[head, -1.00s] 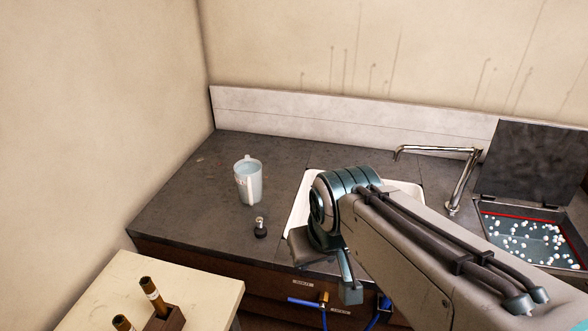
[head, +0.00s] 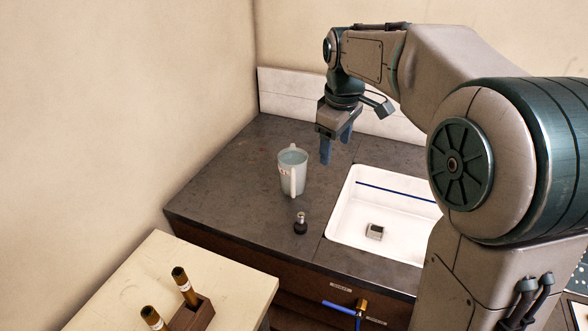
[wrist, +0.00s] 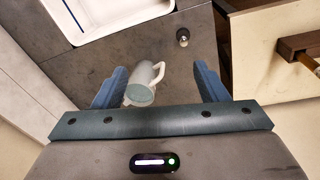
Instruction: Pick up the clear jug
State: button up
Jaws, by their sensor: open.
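The clear jug (head: 289,174) stands upright on the dark counter, left of the sink. It is pale and translucent, with a light handle on its front side. In the wrist view the jug (wrist: 143,88) shows between the two blue fingers, its handle pointing toward the upper right. My gripper (head: 335,148) is open and empty, pointing down, above the counter and to the right of and behind the jug in the head view. The fingers of my gripper (wrist: 160,88) are wide apart in the wrist view and do not appear to touch the jug.
A small dark stopper-like item with a metal top (head: 300,224) stands in front of the jug. The white sink (head: 345,225) holds a small grey block (head: 375,232). A cream table (head: 140,270) with a wooden holder (head: 194,318) is at front left. The counter left of the jug is clear.

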aim_at(293, 173)
jog(key=w+a+f+n+g+b, duration=0.1)
jog(key=w+a+f+n, duration=0.3)
jog(key=w+a, duration=0.15)
jog(key=w+a+f+n+g, duration=0.1)
jog(key=w+a+f+n, duration=0.25)
jog(key=w, duration=0.25)
jog(key=f, duration=0.8)
jog(key=shift+w+a+f, duration=0.2)
jog(key=shift+s+a+f+p, duration=0.1)
jog(key=shift+f+p, duration=0.45)
jog(key=shift+f, duration=0.85)
jog(key=shift+s+a+f+p, duration=0.1)
jog(key=shift+f+p, duration=0.45)
jog(key=shift+f, duration=0.8)
jog(key=c, duration=1.2)
jog(key=shift+r, duration=0.1)
grip_shut()
jog(key=shift+r, duration=0.15)
